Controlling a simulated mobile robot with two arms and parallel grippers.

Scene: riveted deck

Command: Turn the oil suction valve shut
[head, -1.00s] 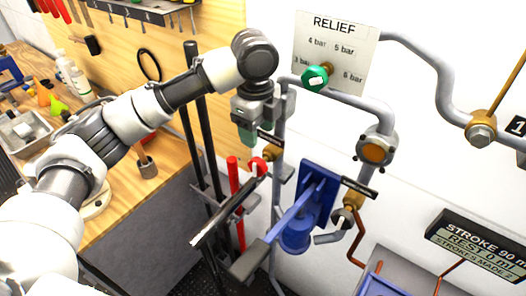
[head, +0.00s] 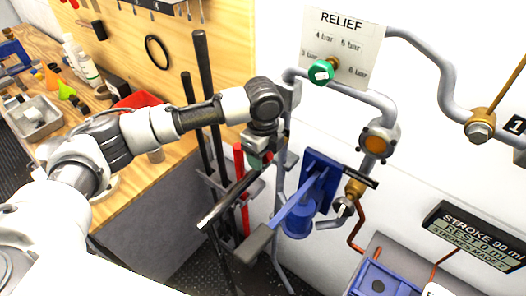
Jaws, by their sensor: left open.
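My left gripper (head: 259,158) is open and points down in front of the pipe on the wall side of the bench. It covers the spot where a small brass valve with a red handle showed earlier, so the handle's position and any contact are hidden. Another brass valve (head: 355,188) with a grey lever and a black label sits lower right on the pipework, beside the blue pump. The labels are too small to read, so I cannot tell from them which is the oil suction valve. My right gripper is not in view.
A blue hand pump (head: 300,218) with a long lever (head: 258,240) stands just below and right of my gripper. Black poles (head: 205,80) and a red rod (head: 244,200) stand close on the left. A green relief knob (head: 320,72) sits above right.

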